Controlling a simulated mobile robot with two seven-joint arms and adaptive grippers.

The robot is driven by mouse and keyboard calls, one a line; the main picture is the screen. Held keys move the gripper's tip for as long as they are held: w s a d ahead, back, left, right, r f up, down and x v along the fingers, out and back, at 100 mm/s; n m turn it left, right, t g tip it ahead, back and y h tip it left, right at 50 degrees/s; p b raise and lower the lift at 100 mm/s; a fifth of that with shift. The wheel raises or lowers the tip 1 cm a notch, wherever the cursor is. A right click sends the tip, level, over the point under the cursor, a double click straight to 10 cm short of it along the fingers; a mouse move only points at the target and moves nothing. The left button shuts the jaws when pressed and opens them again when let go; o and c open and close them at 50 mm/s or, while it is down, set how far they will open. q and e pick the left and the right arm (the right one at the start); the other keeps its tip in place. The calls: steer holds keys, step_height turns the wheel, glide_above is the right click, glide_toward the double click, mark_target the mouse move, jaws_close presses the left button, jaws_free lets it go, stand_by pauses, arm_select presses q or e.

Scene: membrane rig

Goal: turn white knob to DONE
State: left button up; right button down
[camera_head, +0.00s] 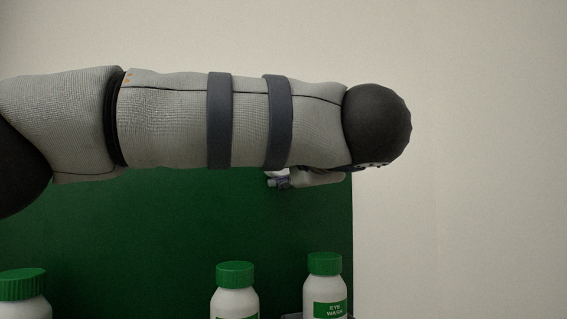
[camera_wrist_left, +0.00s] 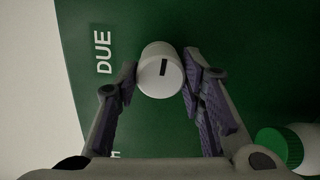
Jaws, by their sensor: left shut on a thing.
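The white knob (camera_wrist_left: 161,71) is a round cap with a short black mark on its face, on the green panel (camera_wrist_left: 240,50) in the left wrist view. The label DUE (camera_wrist_left: 103,50) is to the left of the knob; no DONE label can be read. My left gripper (camera_head: 279,182) is at the green panel in the head view, mostly hidden under my left arm. In the left wrist view its two purple-padded fingers are closed on the knob's sides. My right gripper is not in view.
White bottles with green caps stand in front of the panel in the head view: one at left (camera_head: 22,296), one in the middle (camera_head: 235,297), and one labelled EYE WASH (camera_head: 326,290). A green-capped bottle (camera_wrist_left: 283,146) is low right in the left wrist view.

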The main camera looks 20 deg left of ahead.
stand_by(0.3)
arm_select(q)
steer(key=o, duration=1.1)
steer(key=shift+o, duration=0.2)
steer(key=v, duration=1.2)
